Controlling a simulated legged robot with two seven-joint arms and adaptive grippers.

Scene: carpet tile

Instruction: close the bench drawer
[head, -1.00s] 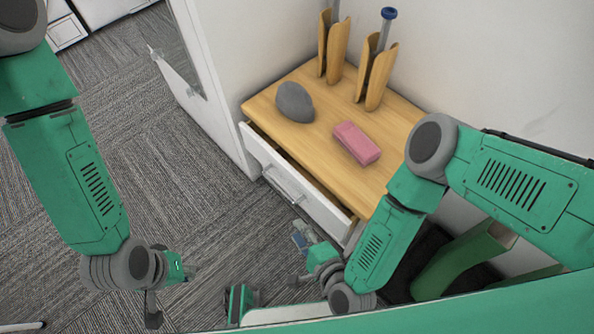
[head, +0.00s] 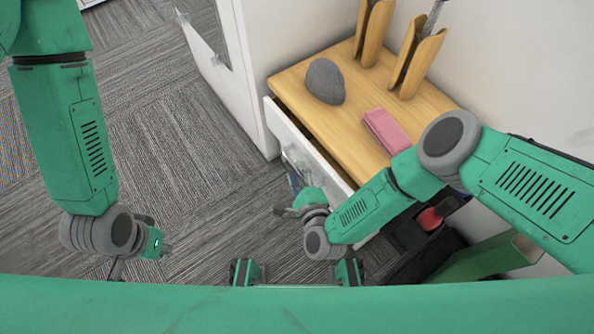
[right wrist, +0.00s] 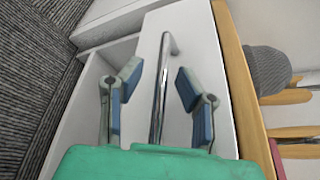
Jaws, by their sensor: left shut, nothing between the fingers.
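The white bench drawer (head: 306,146) stands partly open, with a dark gap between its front and the wooden bench top (head: 352,113). Its silver bar handle (right wrist: 162,88) runs up the drawer front in the right wrist view. My right gripper (right wrist: 159,72) is open, with one blue-padded finger on each side of the handle in that picture; I cannot tell if either touches it. In the head view the right gripper (head: 291,182) is at the drawer front, partly hidden by its own wrist. My left gripper (head: 166,247) is shut and empty over the carpet, away from the bench.
A grey rounded object (head: 325,82), a pink block (head: 387,130) and two wooden holders (head: 417,62) stand on the bench top. A red object (head: 430,219) and a green curved piece (head: 487,259) are right of the drawer. Carpet (head: 185,150) at left is clear.

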